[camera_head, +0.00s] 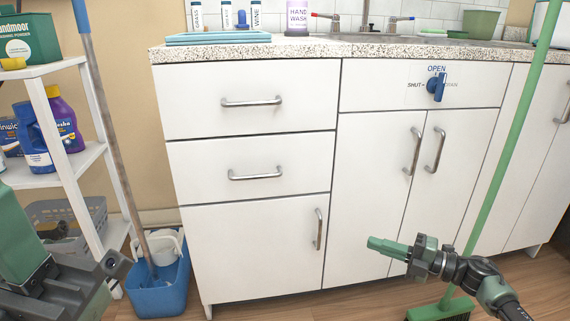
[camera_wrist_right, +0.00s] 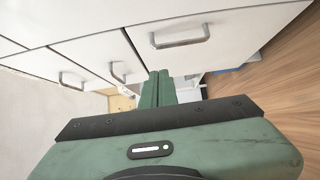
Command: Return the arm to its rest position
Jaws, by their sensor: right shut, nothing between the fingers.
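My right gripper (camera_head: 385,246) comes in from the lower right in the head view, in front of the white lower cabinet doors and above the wooden floor. Its green fingers are together and hold nothing. In the right wrist view the closed fingers (camera_wrist_right: 157,88) point toward the white cabinet front, apart from it. A dark and green part of my left arm shows at the lower left of the head view; its fingertips cannot be made out clearly.
A white cabinet (camera_head: 240,150) with metal handles stands ahead, a blue knob (camera_head: 437,86) on its upper panel. A green broom (camera_head: 508,130) leans close to my right arm. A white shelf (camera_head: 75,165) and a blue bucket (camera_head: 160,297) stand left. Floor before the cabinet is mostly clear.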

